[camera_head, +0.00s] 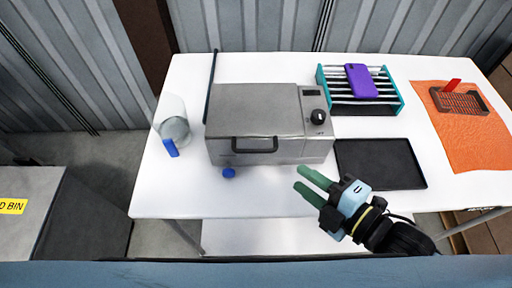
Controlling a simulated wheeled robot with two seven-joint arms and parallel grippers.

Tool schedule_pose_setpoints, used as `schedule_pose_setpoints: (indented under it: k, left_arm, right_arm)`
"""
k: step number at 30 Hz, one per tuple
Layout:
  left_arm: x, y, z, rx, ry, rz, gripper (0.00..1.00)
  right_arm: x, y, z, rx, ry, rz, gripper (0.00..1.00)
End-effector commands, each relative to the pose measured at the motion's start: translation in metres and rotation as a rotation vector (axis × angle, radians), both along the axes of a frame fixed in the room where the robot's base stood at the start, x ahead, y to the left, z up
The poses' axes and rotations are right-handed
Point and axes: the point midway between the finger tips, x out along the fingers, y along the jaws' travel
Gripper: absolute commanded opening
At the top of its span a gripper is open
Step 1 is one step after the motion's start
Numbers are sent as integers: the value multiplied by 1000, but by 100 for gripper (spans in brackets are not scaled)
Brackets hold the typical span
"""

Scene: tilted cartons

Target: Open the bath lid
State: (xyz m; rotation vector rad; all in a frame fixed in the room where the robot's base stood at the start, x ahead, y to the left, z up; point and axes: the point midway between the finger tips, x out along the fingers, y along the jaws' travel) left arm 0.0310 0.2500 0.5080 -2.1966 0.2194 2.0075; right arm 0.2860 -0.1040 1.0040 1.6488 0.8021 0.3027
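The bath (317,145) is a grey metal box standing on the white table. Its flat grey lid (254,109) lies shut on top, with a dark handle (254,149) at the front edge. A control panel with a dark knob (318,117) is at its right end. My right gripper (309,181) has green fingers pointing up and left, in front of the bath's right part and apart from it. A gap shows between the fingers, and nothing is seen between them. My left gripper is not in the view.
A black tray (380,164) lies right of the bath. Behind it is a teal-sided rack (391,91) with a purple phone (361,81). An orange mat (476,137) is at far right. A clear container (173,123) stands left. A small blue object (229,172) lies before the bath.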

Motion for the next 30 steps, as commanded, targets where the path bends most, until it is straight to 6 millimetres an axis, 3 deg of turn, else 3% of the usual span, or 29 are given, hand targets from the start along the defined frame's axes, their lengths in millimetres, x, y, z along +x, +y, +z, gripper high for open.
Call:
schedule_pose_setpoints:
  k: [5,10,24,30]
  left_arm:
    - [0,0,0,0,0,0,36]
    - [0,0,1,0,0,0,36]
    - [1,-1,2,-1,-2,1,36]
    - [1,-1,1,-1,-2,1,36]
  right_arm:
    - [-8,7,9,-24,-123,86,32]
    - [0,16,9,-23,-139,91,32]
    - [62,80,-4,-22,-135,90,32]
    - [78,97,-9,-24,-133,90,32]
